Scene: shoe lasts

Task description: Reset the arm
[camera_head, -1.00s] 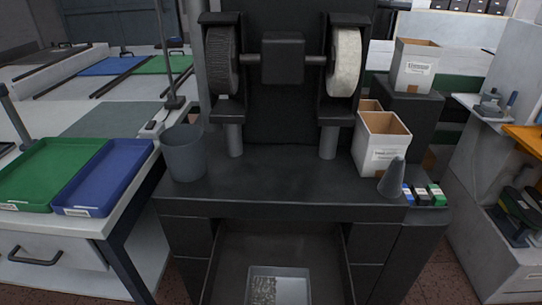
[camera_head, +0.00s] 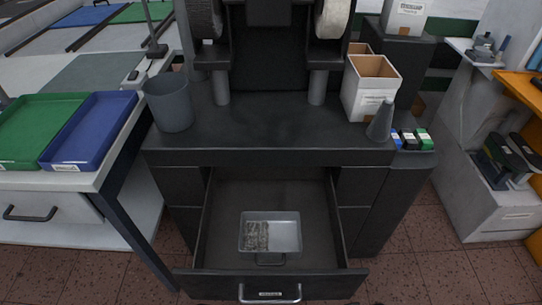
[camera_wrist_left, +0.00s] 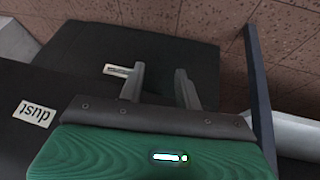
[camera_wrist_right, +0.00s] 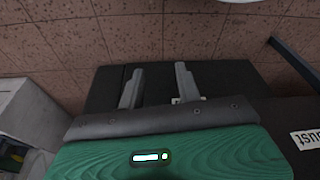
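My left gripper (camera_wrist_left: 160,86) shows in the left wrist view with its two fingers apart and nothing between them. My right gripper (camera_wrist_right: 158,86) shows in the right wrist view, also with fingers apart and empty. Dark furniture surfaces lie behind both grippers. Neither arm shows in the head view. The black workbench (camera_head: 275,157) stands ahead with its drawer (camera_head: 222,187) pulled open. A metal tray (camera_head: 285,236) with a grey patterned patch in its left half sits inside the drawer.
A grey bin (camera_head: 168,103), an open white box (camera_head: 369,88), a grey cone (camera_head: 380,122) and small boxes stand on the bench. Green (camera_head: 30,128) and blue (camera_head: 92,130) trays lie on the left table. Shelving stands at the right. The bench top's middle is clear.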

